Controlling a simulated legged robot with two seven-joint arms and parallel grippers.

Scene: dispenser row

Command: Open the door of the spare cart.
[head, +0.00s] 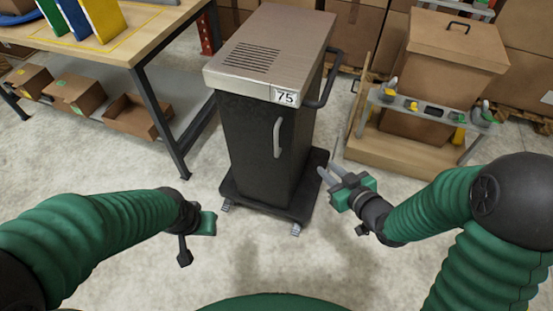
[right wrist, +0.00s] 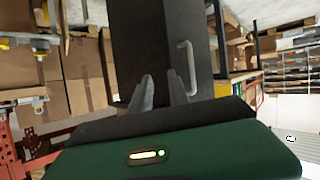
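The cart (head: 262,150) is a dark cabinet with a grey slatted top and a label reading 75, standing upright on a wheeled black base. Its front door, with a pale vertical handle (head: 278,138), looks shut. The handle also shows in the right wrist view (right wrist: 188,66), beyond my fingers and slightly right. My right gripper (head: 327,174) is open and empty, to the right of the cart and lower in the picture than the handle, apart from it. My left gripper (head: 196,238) is in front and left of the cart, touching nothing; its finger gap does not show clearly.
A workbench (head: 140,47) with colored binders on top and boxes on its lower shelf stands to the left. A wooden-based stand (head: 400,148) with bottles and a large carton (head: 455,52) is at the right. The floor (head: 270,265) in front of the cart is clear.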

